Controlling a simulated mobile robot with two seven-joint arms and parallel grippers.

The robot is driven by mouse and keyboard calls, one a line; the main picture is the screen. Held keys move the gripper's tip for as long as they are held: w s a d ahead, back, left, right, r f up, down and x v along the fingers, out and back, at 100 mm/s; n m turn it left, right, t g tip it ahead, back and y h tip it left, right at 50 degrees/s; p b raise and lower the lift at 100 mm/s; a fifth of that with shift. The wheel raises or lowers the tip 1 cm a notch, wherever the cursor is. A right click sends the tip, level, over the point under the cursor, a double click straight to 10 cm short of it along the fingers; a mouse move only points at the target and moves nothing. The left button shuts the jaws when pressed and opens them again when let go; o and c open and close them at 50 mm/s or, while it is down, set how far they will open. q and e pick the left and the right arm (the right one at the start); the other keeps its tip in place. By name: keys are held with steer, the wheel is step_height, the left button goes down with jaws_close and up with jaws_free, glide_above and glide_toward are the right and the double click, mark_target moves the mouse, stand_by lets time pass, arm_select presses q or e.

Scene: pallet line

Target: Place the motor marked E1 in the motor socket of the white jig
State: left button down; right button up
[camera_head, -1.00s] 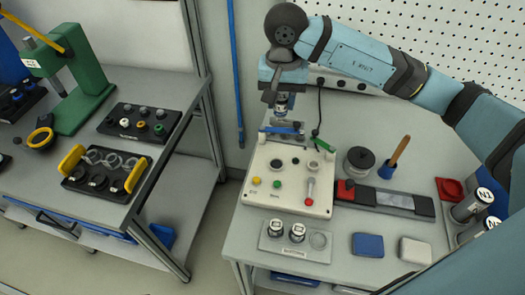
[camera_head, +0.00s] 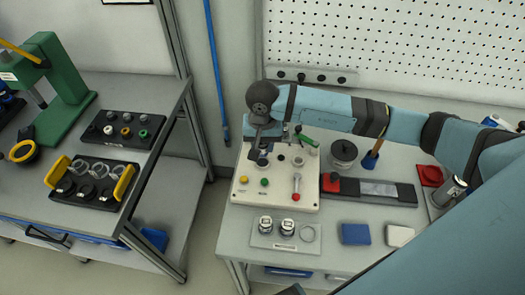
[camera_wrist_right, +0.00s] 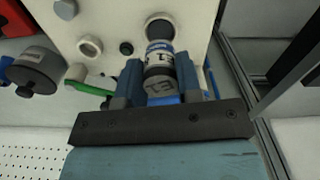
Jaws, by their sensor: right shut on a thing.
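The white jig (camera_head: 240,195) stands on the right-hand table, with buttons, a red-knobbed lever and round sockets on its top. My right gripper (camera_head: 264,150) is over the jig's rear left part. In the right wrist view, the right gripper (camera_wrist_right: 160,80) is shut on a silver and dark motor (camera_wrist_right: 160,60) whose mark reads like E1. The motor's far end is at or just before a round opening (camera_wrist_right: 158,24) in the jig; I cannot tell if it has entered. In the head view the gripper largely hides the motor.
A pale tray (camera_head: 262,241) with two capped motors and an empty ring lies in front of the jig. A blue block (camera_head: 355,234) and white block (camera_head: 400,236) lie right of it. A dark pot (camera_head: 343,152) stands behind a long black holder (camera_head: 400,192). A green press (camera_head: 62,95) stands left.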

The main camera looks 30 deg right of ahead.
mark_target(262, 154)
step_height(262, 154, down, 4)
steer(key=shift+r, duration=0.15)
steer(key=shift+f, duration=0.3)
steer(key=o, duration=0.9)
steer(key=shift+r, duration=0.1)
steer(key=shift+o, duration=0.2)
steer(key=shift+r+p, duration=0.3)
step_height(262, 154, up, 12)
steer(key=shift+f+b, duration=0.15)
steer(key=shift+b, duration=1)
